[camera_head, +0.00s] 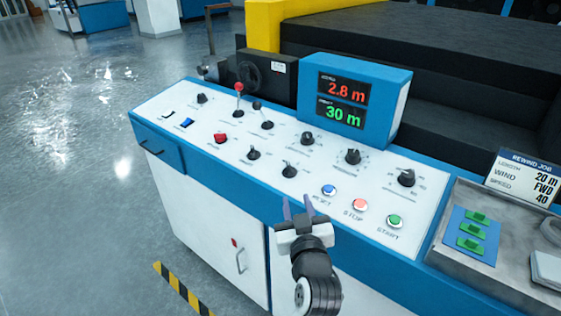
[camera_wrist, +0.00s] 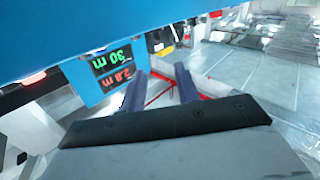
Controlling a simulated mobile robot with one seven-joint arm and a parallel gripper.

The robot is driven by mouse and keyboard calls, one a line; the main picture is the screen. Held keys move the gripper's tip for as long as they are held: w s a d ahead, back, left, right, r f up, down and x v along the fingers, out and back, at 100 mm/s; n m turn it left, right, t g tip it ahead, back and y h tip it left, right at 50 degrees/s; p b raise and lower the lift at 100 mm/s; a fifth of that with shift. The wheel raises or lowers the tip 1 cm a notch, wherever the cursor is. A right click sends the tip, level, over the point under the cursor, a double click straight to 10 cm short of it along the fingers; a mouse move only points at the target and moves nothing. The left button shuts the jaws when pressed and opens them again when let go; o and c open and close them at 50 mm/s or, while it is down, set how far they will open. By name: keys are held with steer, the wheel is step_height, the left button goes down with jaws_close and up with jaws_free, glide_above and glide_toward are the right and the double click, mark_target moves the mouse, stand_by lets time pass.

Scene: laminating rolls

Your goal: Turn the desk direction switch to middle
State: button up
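The white-topped control desk (camera_head: 190,152) carries several black switches and knobs. Their small labels are too blurred to tell which is the direction switch. Two black toggle-like switches sit near the front edge, a left one (camera_head: 254,153) and a right one (camera_head: 289,170). Larger black knobs stand behind, among them a middle one (camera_head: 353,156) and a right one (camera_head: 406,177). My gripper (camera_head: 298,203) is over the desk's front edge, just in front of the right toggle-like switch. In the wrist view my gripper (camera_wrist: 160,82) has its fingers apart with nothing between them.
Blue (camera_head: 329,190), red (camera_head: 360,204) and green (camera_head: 394,219) push buttons lie right of my gripper. A red-knobbed lever (camera_head: 239,88) stands upright at the back. A blue display box (camera_head: 388,95) reads 2.8 m and 30 m. A grey tray (camera_head: 437,255) and job card (camera_head: 522,178) are right.

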mark_target(289, 166)
steer(key=shift+w+f+b, duration=0.35)
steer(key=shift+w+b, duration=0.45)
steer(key=shift+b, duration=0.25)
steer(key=w+p, duration=0.1)
steer(key=w, duration=0.3)
steer(key=w+a+p, duration=0.1)
steer(key=w, duration=0.3)
steer(key=w+p, duration=0.1)
steer(key=w, duration=0.3)
steer(key=shift+a+r, duration=0.2)
steer(key=shift+a, duration=0.2)
steer(key=shift+c, duration=0.3)
jaws_close()
